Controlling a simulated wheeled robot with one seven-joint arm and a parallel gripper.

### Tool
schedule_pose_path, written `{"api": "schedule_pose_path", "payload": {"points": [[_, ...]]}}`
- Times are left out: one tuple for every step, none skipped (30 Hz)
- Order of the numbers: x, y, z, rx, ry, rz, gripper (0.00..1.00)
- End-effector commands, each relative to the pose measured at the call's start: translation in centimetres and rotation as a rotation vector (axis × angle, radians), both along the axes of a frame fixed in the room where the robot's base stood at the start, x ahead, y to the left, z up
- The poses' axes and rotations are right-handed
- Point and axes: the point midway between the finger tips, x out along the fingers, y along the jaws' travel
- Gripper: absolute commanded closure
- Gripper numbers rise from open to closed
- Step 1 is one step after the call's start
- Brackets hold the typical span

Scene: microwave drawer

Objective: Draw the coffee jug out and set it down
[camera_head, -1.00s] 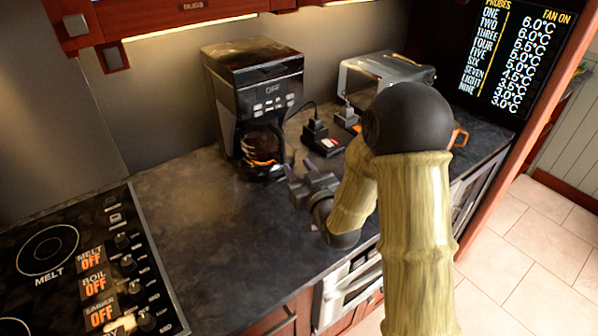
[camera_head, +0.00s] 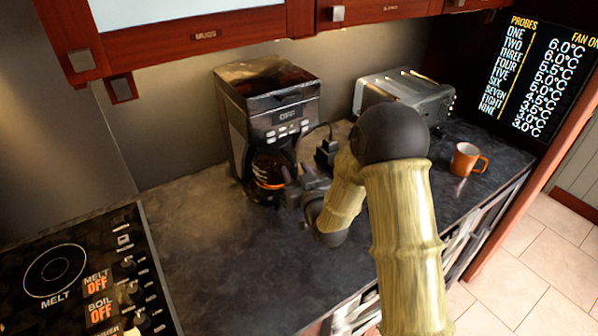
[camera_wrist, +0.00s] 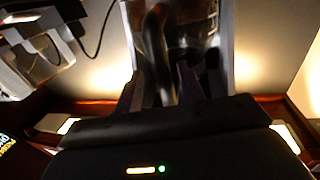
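The coffee jug (camera_head: 268,172) is dark glass with an orange-brown band. It sits inside the black and silver coffee maker (camera_head: 283,112), under its brewing head. My gripper (camera_head: 296,175) is at the jug's right front, close to it. In the wrist view the jug's black curved handle (camera_wrist: 153,45) rises ahead of and between the two fingers of my gripper (camera_wrist: 159,82). The fingers stand apart with gaps beside the handle, so the gripper looks open. My arm and fingers hide part of the jug's right side in the head view.
A silver toaster (camera_head: 405,93) stands to the right, behind my arm. An orange mug (camera_head: 466,158) is on the right of the dark counter (camera_head: 210,235). A cooktop (camera_head: 70,275) lies at the left. Red cabinets (camera_head: 205,35) hang above. The counter's front left is clear.

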Motion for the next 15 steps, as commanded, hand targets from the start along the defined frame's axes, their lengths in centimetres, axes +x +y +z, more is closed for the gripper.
{"api": "schedule_pose_path", "payload": {"points": [[-0.06, 0.16, 0.01, 0.000, 0.000, 0.003, 0.61], [-0.09, 0.27, 0.01, 0.000, 0.000, 0.005, 0.65], [-0.13, 0.39, 0.01, 0.000, 0.000, 0.007, 0.73], [-0.15, 0.47, 0.01, 0.000, 0.000, 0.008, 0.79], [-0.16, 0.52, 0.01, 0.000, 0.000, 0.009, 0.85], [-0.16, 0.52, 0.01, 0.000, 0.000, 0.009, 0.93], [-0.17, 0.50, 0.01, 0.000, 0.000, 0.009, 0.98], [-0.16, 0.48, 0.01, 0.000, 0.000, 0.009, 1.00], [-0.15, 0.43, 0.00, 0.000, 0.000, 0.008, 1.00], [-0.13, 0.39, 0.00, 0.000, 0.000, 0.008, 1.00], [-0.13, 0.35, -0.01, 0.000, 0.000, 0.007, 1.00], [-0.11, 0.29, -0.01, 0.000, 0.000, 0.007, 1.00], [-0.10, 0.25, -0.01, 0.001, 0.001, 0.006, 1.00], [-0.09, 0.22, -0.02, 0.001, 0.001, 0.006, 1.00], [-0.08, 0.17, -0.02, 0.001, 0.001, 0.005, 1.00]]}}
